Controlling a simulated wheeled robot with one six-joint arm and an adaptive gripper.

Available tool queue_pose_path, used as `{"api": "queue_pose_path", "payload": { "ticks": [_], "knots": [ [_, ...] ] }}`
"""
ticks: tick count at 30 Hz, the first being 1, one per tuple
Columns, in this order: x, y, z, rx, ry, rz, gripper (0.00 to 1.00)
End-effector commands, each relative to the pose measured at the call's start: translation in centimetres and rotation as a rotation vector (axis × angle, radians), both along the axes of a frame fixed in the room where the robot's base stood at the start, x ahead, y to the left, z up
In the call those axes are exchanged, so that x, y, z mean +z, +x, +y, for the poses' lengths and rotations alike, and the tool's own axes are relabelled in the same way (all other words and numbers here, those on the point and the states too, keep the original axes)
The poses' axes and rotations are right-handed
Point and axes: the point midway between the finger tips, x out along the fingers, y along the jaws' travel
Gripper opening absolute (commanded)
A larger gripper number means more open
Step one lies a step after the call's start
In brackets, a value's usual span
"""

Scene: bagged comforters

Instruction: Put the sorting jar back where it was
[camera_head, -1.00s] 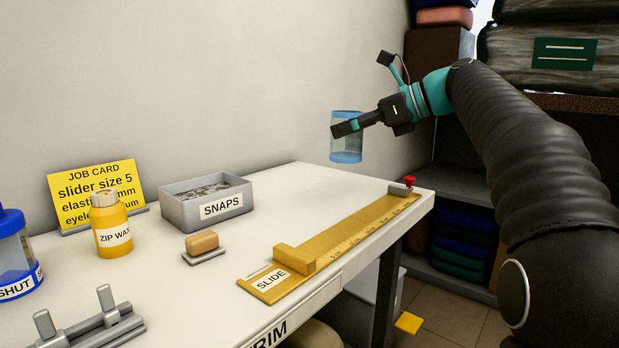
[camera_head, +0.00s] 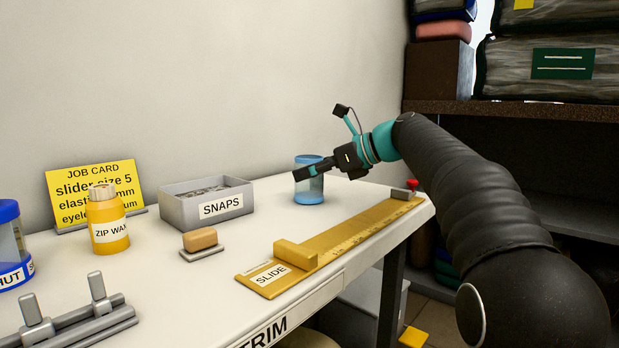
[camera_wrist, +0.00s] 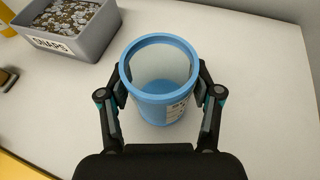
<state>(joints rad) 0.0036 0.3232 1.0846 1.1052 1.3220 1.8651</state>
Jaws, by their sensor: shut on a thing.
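The sorting jar (camera_head: 309,188) is a clear jar with a blue rim and blue base. It is upright at the back right of the white table, to the right of the SNAPS bin. In the wrist view the jar (camera_wrist: 160,82) sits between my two fingers, its open top facing the camera and a white label partly showing. My gripper (camera_head: 309,170) is shut on the jar from the right side. The jar's base is at or just above the tabletop; I cannot tell whether it touches.
The grey SNAPS bin (camera_head: 207,205) stands left of the jar. The yellow SLIDE rule (camera_head: 335,242) lies along the front edge. A ZIP WAX bottle (camera_head: 108,222), a small tan block (camera_head: 200,239) and a blue-lidded jar (camera_head: 10,245) stand further left. The table around the jar is clear.

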Motion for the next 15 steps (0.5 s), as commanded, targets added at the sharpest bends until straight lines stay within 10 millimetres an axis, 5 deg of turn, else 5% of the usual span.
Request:
{"api": "queue_pose_path", "payload": {
  "ticks": [10, 11, 13, 15],
  "knots": [
    [-0.21, -0.02, -0.01, 0.0, 0.001, 0.0, 0.25],
    [-0.24, -0.02, -0.01, 0.0, 0.001, -0.001, 0.67],
    [-0.21, -0.01, -0.01, 0.0, 0.001, -0.001, 0.84],
    [-0.21, -0.01, -0.01, 0.0, 0.001, -0.001, 0.89]
  ]
}}
